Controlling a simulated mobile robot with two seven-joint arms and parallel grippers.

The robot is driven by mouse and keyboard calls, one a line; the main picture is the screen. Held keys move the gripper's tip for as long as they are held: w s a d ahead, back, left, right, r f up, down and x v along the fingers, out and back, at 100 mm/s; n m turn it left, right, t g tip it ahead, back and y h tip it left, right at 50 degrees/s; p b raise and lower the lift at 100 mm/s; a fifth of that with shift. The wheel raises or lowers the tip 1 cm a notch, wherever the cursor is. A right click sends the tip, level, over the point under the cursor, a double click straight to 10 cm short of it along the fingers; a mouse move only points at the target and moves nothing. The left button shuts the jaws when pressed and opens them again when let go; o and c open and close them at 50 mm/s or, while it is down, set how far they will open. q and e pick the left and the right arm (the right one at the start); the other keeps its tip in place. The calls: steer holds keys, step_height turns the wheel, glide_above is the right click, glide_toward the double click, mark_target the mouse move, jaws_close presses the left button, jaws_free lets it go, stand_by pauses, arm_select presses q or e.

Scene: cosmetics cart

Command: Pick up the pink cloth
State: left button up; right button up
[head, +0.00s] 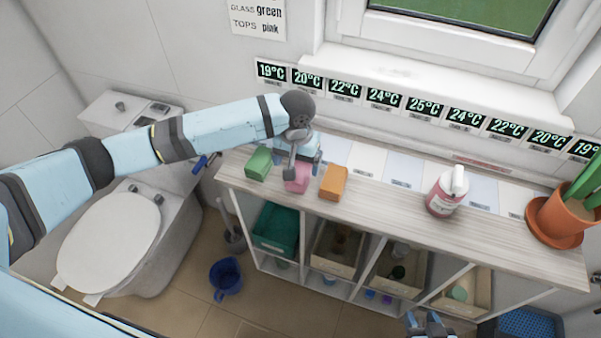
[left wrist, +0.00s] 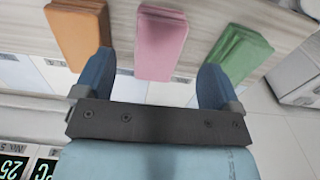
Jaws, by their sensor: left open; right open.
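The pink cloth (head: 297,181) is a folded block on the wooden shelf top, between a green cloth (head: 258,163) and an orange cloth (head: 333,182). My left gripper (head: 297,160) is over it and hides part of it in the head view. In the left wrist view the pink cloth (left wrist: 161,44) lies beyond the open, empty fingers of my left gripper (left wrist: 155,75), roughly centred between them. The orange cloth (left wrist: 80,32) and green cloth (left wrist: 238,52) lie on either side. My right gripper (head: 428,324) is at the bottom edge, in front of the shelf, partly cut off.
A pink pump bottle (head: 446,192) and a potted plant (head: 562,212) stand further right on the shelf top. Temperature displays (head: 425,106) line the wall behind. Bins, including a teal one (head: 276,230), sit below. A toilet (head: 110,240) and blue bucket (head: 226,277) are left.

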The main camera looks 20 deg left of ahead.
mark_target(298, 175)
arm_select(q)
steer(key=shift+s+d+f, duration=0.1)
steer(key=shift+f, duration=1.25)
steer(key=shift+s+d+f, duration=0.1)
steer(key=shift+f, duration=1.25)
steer(key=c, duration=1)
steer(key=shift+r, duration=0.15)
step_height(298, 175, up, 20)
